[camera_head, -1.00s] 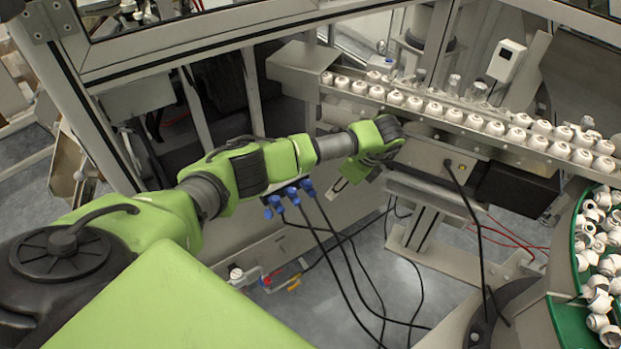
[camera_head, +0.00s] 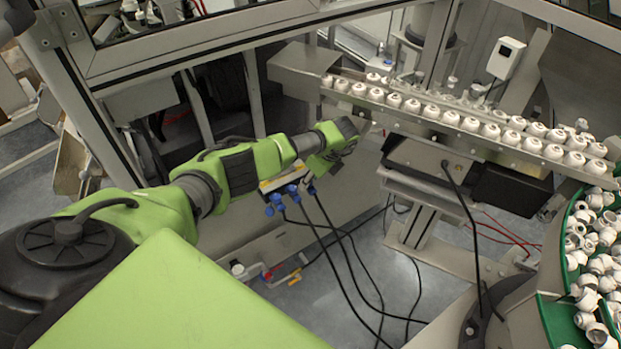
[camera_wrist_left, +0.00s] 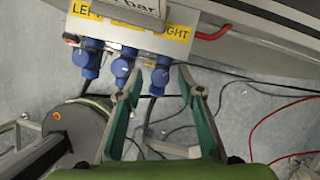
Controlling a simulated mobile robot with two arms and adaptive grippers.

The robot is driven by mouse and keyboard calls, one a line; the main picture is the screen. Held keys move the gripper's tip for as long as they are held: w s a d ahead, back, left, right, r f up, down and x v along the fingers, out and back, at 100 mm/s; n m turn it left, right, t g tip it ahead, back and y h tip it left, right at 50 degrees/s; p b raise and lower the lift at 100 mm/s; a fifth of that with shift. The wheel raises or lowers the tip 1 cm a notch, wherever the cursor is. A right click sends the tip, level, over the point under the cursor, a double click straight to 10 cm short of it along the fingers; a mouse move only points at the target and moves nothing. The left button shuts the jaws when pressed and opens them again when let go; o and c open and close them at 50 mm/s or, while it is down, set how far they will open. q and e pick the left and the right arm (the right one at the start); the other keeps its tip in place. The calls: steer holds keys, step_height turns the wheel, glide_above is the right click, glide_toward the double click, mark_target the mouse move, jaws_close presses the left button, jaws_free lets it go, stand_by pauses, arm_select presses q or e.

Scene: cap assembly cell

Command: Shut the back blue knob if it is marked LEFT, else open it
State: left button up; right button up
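Three blue knobs sit in a row on a grey valve box. In the head view the rearmost blue knob (camera_head: 309,186) is nearest my left gripper (camera_head: 326,163). In the left wrist view the yellow labels read LEFT (camera_wrist_left: 86,9) and, partly covered, "GHT" (camera_wrist_left: 171,32). The left knob (camera_wrist_left: 91,60) is under LEFT, the middle knob (camera_wrist_left: 122,66) under a "bar" plate (camera_wrist_left: 138,8), and the right knob (camera_wrist_left: 160,76) under "GHT". My left gripper is open; its fingertips appear either side of the right knob. Contact cannot be told. My right gripper is not in view.
Black cables (camera_head: 343,262) hang below the knobs. A conveyor rail (camera_head: 452,121) with white caps runs behind, to the right. A green-rimmed bowl (camera_head: 553,318) of white parts stands at the right. A small fitting (camera_head: 262,272) lies low near the floor.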

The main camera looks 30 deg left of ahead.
arm_select(q)
jaws_close()
steer(key=shift+m, duration=0.3)
steer(key=shift+s+m+t+p, duration=0.1)
steer(key=shift+m+t+p, duration=0.35)
steer(key=shift+m, duration=0.35)
steer(key=shift+m+t, duration=0.25)
steer(key=shift+m, duration=0.65)
steer(key=m+t+h, duration=0.1)
steer(key=m, duration=0.2)
steer(key=shift+s+a+f+b, duration=0.1)
steer(key=shift+s+b, duration=0.05)
steer(key=shift+b, duration=0.2)
steer(key=shift+m+t+h+b, duration=0.45)
steer(key=shift+m+b, duration=0.25)
steer(key=shift+m, duration=1)
